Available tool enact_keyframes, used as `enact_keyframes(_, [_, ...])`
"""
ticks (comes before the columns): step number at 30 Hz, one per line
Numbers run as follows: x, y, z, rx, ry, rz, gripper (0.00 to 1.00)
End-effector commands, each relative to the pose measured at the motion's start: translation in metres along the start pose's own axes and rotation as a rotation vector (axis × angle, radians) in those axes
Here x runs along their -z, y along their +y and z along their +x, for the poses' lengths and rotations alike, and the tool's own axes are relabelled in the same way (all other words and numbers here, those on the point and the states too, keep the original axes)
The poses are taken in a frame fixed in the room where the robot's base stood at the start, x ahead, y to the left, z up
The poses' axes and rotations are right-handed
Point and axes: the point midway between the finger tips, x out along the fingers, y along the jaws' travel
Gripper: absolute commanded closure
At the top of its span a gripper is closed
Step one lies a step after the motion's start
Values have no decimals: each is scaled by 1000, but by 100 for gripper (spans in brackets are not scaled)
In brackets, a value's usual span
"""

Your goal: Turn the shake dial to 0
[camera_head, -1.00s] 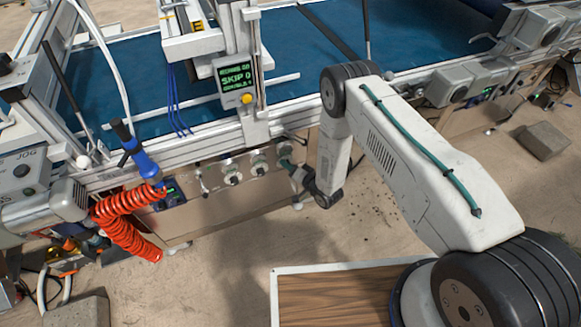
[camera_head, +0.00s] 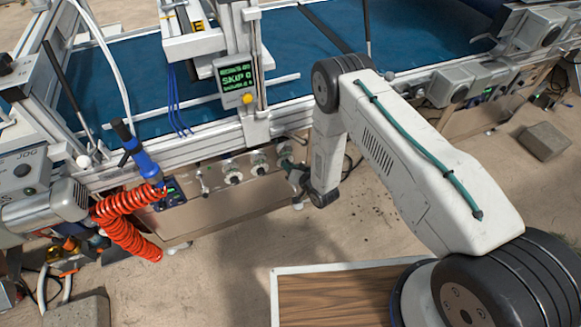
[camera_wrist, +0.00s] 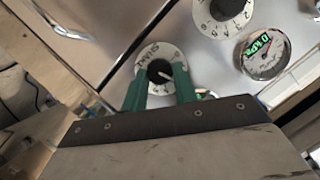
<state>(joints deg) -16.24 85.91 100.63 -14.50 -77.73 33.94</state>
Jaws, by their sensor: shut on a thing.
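The shake dial (camera_wrist: 150,52) shows in the wrist view as a round white plate with a dark knob (camera_wrist: 157,68) on a metal panel. Its lettering looks like SHAKE. My gripper (camera_wrist: 161,74) has its two green fingers on either side of the knob, shut on it. A light pointer mark shows on the knob, but I cannot read which number it meets. The fingers cover the near part of the plate. In the head view my gripper (camera_head: 288,164) is at the right end of the panel's row of dials, and the held dial is mostly hidden.
Another dial (camera_wrist: 222,14) and a round gauge (camera_wrist: 264,55) sit close by on the panel. A small screen (camera_head: 237,78) reading SKIP 0 hangs above. A red coiled hose (camera_head: 128,215) hangs at the left. The floor before the panel is mostly clear.

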Motion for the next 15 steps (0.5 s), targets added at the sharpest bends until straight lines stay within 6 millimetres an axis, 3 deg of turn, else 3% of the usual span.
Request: enact_keyframes(15, [-2,-6,0,-187,0,-453,94])
